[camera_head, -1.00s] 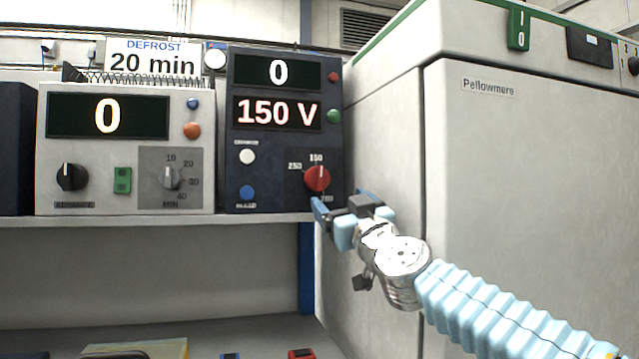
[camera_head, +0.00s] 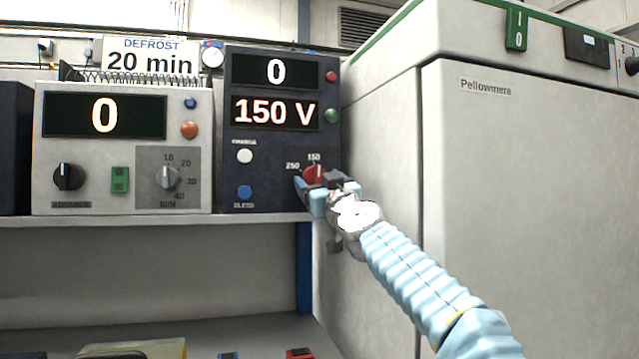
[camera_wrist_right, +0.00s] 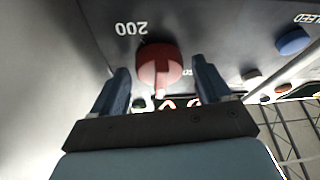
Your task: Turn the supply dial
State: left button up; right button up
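The supply dial is a red round knob (camera_head: 313,175) at the lower right of the dark blue supply unit (camera_head: 225,135). Labels 150 and 250 show beside it, and the display (camera_head: 276,112) above reads 150 V. My right gripper (camera_head: 316,187) is at the dial and covers its lower part. In the right wrist view the dial (camera_wrist_right: 160,66) sits between the two spread fingers (camera_wrist_right: 162,88), with a gap on each side. The 200 label shows near it there. My left gripper is not in view.
A beige unit (camera_head: 50,135) with a black knob and a timer dial stands left of the supply unit on the shelf (camera_head: 150,219). A large pale cabinet (camera_head: 530,200) stands close on the right. Small items lie on the lower shelf.

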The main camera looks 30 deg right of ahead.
jog(key=c, duration=0.9)
jog(key=m+h+p, duration=0.1)
jog(key=m+p, duration=0.2)
jog(key=m+h+p, duration=0.1)
jog(key=m, duration=0.1)
jog(key=shift+a+r+g+h, duration=0.2)
jog(key=shift+r+g+h, duration=0.1)
jog(key=shift+r, duration=0.1)
jog(key=shift+f+m+h, duration=0.25)
jog(key=shift+m+h, duration=0.25)
jog(key=shift+m, duration=0.7)
jog(key=shift+o, duration=0.2)
jog(key=shift+f+m+g+h, duration=0.15)
jog(key=shift+m+g+h, duration=0.25)
jog(key=shift+m, duration=0.1)
jog(key=o, duration=1.1)
jog(key=shift+c, duration=0.2)
jog(key=b+v, duration=0.2)
jog(key=v, duration=1.1)
jog(key=shift+s+b, duration=0.3)
jog(key=shift+s, duration=0.05)
jog(key=shift+a+f, duration=0.15)
